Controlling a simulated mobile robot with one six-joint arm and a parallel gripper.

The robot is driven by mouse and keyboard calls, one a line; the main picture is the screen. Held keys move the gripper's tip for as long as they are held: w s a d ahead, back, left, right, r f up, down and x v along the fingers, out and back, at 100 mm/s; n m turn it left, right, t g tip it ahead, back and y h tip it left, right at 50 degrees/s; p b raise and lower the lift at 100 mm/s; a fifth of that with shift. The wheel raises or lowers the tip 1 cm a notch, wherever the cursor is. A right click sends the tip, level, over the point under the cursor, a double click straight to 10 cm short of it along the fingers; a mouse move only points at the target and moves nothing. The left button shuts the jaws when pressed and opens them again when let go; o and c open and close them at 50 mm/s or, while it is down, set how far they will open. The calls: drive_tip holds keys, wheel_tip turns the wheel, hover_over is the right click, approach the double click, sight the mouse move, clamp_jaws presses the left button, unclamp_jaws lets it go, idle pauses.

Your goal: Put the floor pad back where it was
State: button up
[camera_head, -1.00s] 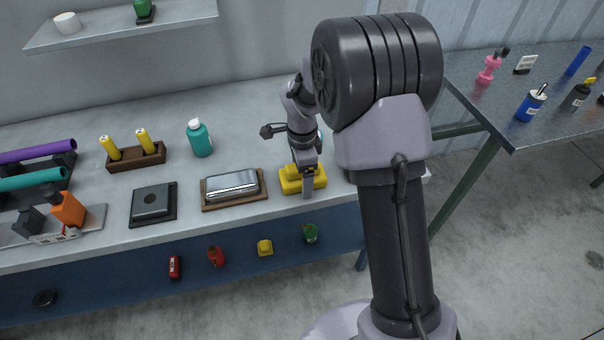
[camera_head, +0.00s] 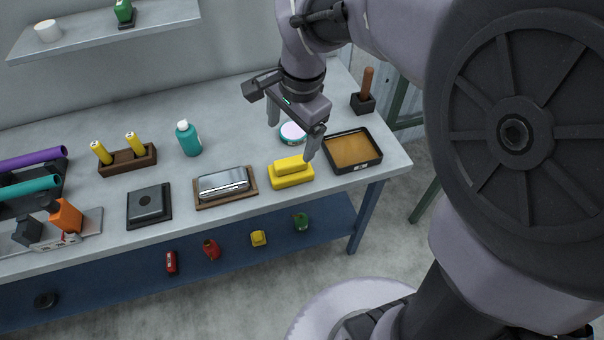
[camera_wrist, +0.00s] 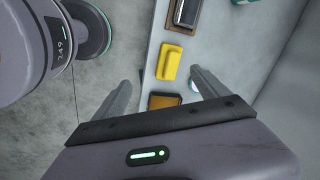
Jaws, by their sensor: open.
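I cannot tell for sure which thing is the floor pad. A yellow block with a raised top (camera_head: 291,173) sits on the workbench near its front edge, between a silver case on a wooden base (camera_head: 224,186) and a black tray with a tan inside (camera_head: 352,153). It also shows in the wrist view (camera_wrist: 170,62), ahead of the fingers and apart from them. My gripper (camera_head: 291,137) is open and empty, above the bench just behind the yellow block. In the wrist view my fingers (camera_wrist: 160,78) are wide apart.
A white-topped round tin (camera_head: 292,133) stands behind the gripper. A black holder with a wooden handle (camera_head: 364,93) stands at the back right. A black square plate (camera_head: 149,205) and a teal bottle (camera_head: 188,139) are further left. Small items lie on the lower blue shelf (camera_head: 330,222).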

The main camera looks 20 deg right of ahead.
drive_tip(key=s+a+r+n+t, duration=0.1)
drive_tip(key=s+n, duration=0.3)
drive_tip(key=s, duration=0.4)
drive_tip(key=s+a+r+n+t+y, duration=0.1)
drive_tip(key=s+n, duration=0.3)
drive_tip(key=s, duration=0.5)
drive_tip(key=shift+a+r+n+t, duration=0.15)
drive_tip(key=shift+r+n+t, duration=0.15)
drive_tip(key=shift+r+t, duration=0.55)
